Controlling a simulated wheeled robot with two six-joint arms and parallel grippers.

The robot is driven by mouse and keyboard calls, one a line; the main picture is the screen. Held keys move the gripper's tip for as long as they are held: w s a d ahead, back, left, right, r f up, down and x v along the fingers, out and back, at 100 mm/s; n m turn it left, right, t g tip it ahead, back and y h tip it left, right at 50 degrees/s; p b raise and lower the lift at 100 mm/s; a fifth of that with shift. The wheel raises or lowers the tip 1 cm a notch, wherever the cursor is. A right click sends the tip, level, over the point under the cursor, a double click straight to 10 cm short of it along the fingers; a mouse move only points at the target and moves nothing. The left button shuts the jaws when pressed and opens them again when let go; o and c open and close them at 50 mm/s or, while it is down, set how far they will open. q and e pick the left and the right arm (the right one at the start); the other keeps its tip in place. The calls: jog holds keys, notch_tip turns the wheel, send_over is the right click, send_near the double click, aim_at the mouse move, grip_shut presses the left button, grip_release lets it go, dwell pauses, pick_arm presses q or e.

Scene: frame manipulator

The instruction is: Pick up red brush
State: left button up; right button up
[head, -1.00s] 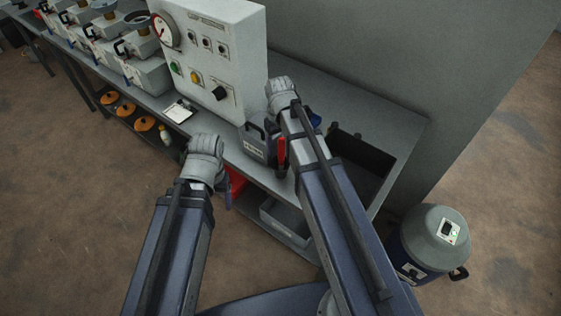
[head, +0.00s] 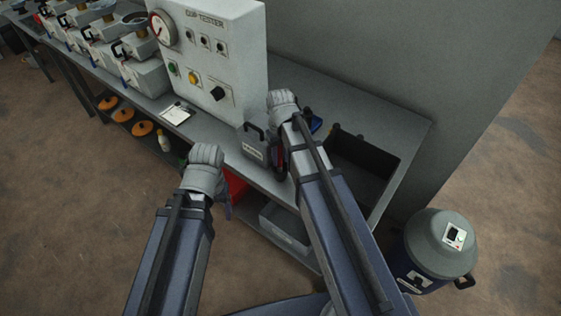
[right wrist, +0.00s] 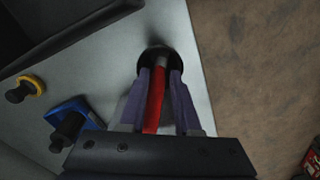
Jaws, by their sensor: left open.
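The red brush (right wrist: 155,96) shows in the right wrist view as a red handle with a round black end over the bench's edge. In the head view, my right arm hides most of it. My right gripper (right wrist: 159,78) has its two purple fingers on either side of the handle. I cannot tell whether they press on it. My left gripper (head: 227,208) is open and empty, low in front of the bench and away from the brush; its fingers are partly hidden by the wrist.
The grey bench (head: 400,118) carries a white tester panel (head: 225,45), a labelled grey box (head: 255,150) and a dark sink (head: 360,165). Below are a grey bin (head: 285,228) and a red container (head: 235,184). A canister (head: 440,245) stands on the floor at right. Blue (right wrist: 68,118) and yellow-ringed (right wrist: 27,87) items lie beside the brush.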

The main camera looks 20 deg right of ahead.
grip_shut()
jog(key=shift+w, duration=0.1)
dwell(0.8)
